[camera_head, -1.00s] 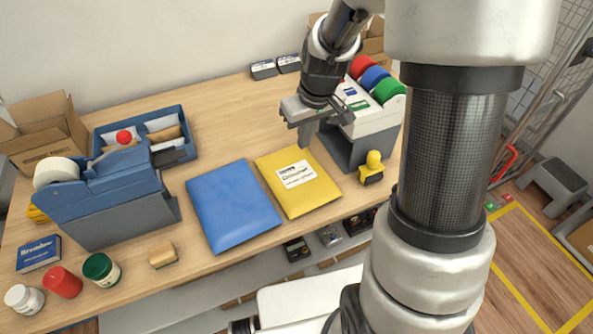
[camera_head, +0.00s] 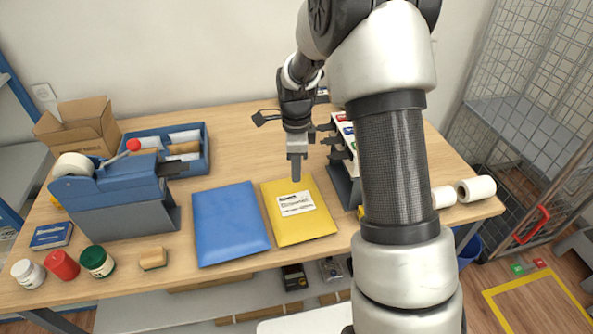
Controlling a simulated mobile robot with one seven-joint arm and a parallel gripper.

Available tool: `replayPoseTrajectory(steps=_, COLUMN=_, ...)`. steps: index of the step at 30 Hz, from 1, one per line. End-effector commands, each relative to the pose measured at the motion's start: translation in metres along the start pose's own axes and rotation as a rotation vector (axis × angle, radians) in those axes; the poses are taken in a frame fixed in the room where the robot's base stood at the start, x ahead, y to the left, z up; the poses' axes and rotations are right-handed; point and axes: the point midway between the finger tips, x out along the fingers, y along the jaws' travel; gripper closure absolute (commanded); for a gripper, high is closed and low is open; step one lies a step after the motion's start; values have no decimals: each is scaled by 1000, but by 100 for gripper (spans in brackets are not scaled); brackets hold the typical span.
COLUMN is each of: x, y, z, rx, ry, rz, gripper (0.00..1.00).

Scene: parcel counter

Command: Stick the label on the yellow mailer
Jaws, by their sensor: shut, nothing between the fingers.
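The yellow mailer (camera_head: 316,228) lies flat on the counter, right of a blue mailer (camera_head: 229,223). A white label (camera_head: 296,203) with dark print lies flat on the yellow mailer's upper middle, a little tilted. My gripper (camera_head: 296,179) points down over the mailer's far edge, just beyond the label. Its fingers are shut with nothing between them. I cannot tell how high the fingertips are above the mailer.
A blue tape dispenser (camera_head: 115,195), a blue tray (camera_head: 205,153) and an open carton (camera_head: 85,131) stand at the left. Small jars and a wooden block (camera_head: 153,259) sit near the front edge. White rolls (camera_head: 477,189) lie at the right. My arm hides part of the right side.

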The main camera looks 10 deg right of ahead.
Motion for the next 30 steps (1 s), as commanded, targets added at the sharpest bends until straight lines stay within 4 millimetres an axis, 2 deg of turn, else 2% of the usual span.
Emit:
replayPoseTrajectory(steps=5, x=14, y=0, z=0, rx=10, ry=1, rz=2, gripper=100)
replayPoseTrajectory(steps=16, x=65, y=0, z=0, rx=8, ry=1, rz=3, gripper=100)
replayPoseTrajectory(steps=30, x=70, y=0, z=0, rx=8, ry=1, rz=1, gripper=100)
